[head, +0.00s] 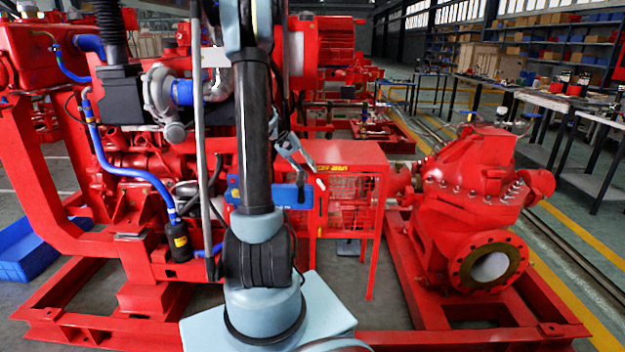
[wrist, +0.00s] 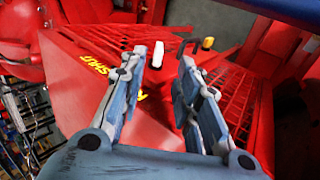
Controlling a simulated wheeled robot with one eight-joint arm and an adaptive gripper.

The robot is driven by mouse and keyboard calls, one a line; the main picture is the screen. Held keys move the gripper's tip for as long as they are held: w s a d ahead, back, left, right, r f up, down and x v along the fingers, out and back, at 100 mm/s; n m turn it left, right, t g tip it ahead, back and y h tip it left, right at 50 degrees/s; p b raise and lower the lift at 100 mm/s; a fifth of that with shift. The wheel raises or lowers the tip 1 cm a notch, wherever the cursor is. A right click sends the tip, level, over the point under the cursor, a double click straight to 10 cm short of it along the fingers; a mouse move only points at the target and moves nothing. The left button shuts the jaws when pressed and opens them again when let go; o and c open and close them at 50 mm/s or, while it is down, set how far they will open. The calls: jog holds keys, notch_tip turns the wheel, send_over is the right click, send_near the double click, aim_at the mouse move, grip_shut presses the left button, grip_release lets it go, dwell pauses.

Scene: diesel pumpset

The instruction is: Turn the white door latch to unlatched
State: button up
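The white door latch (head: 320,184) shows as a small pale piece at the left edge of the red mesh guard door. In the wrist view the white latch (wrist: 182,29) lies just beyond my fingertips, on the red mesh guard (wrist: 233,82). My gripper (wrist: 172,57) is open, with a gap between its two grey fingers and nothing held. In the head view my gripper (head: 292,153) is above and slightly left of the latch, partly hidden by my arm. I cannot tell whether a finger touches the latch.
A yellow-tipped piece (wrist: 207,43) is right of the latch. The red guard box (head: 350,153) stands between the engine (head: 130,165) and the red pump (head: 470,200). A blue bin (head: 25,250) lies at left. Workbenches (head: 560,103) stand at right.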

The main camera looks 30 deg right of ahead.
jog(key=shift+v, duration=2.5)
